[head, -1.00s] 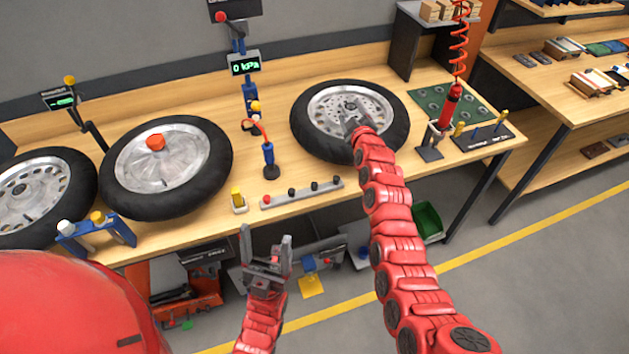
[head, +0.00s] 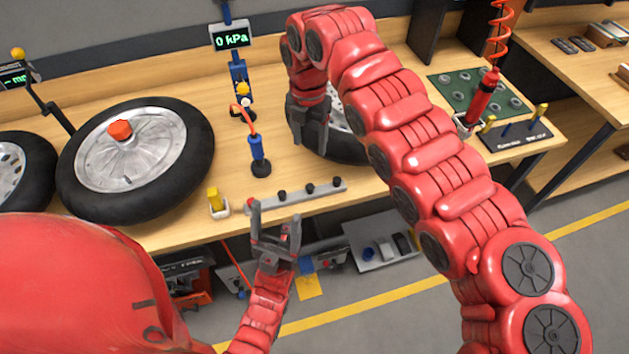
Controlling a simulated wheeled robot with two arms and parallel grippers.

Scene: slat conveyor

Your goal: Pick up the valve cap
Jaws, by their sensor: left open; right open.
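A grey strip (head: 295,199) along the bench's front edge bears several small black caps, one of them a black cap (head: 309,188); I cannot tell which, if any, is the valve cap. My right gripper (head: 310,149) is open and points down over the left edge of the right wheel (head: 345,148); nothing shows between its fingers. My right arm hides most of that wheel and its hub. My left gripper (head: 276,212) is open and empty, pointing up, and overlaps the strip's left end in the picture. I cannot tell its distance from the strip.
A wheel (head: 185,170) with an orange hub cap (head: 120,130) lies at left. A blue tool (head: 258,155) with a red hose and a yellow-topped holder (head: 216,205) stand near the strip. A gauge (head: 230,38) reads 0 kPa. A green mat (head: 478,85) lies at right.

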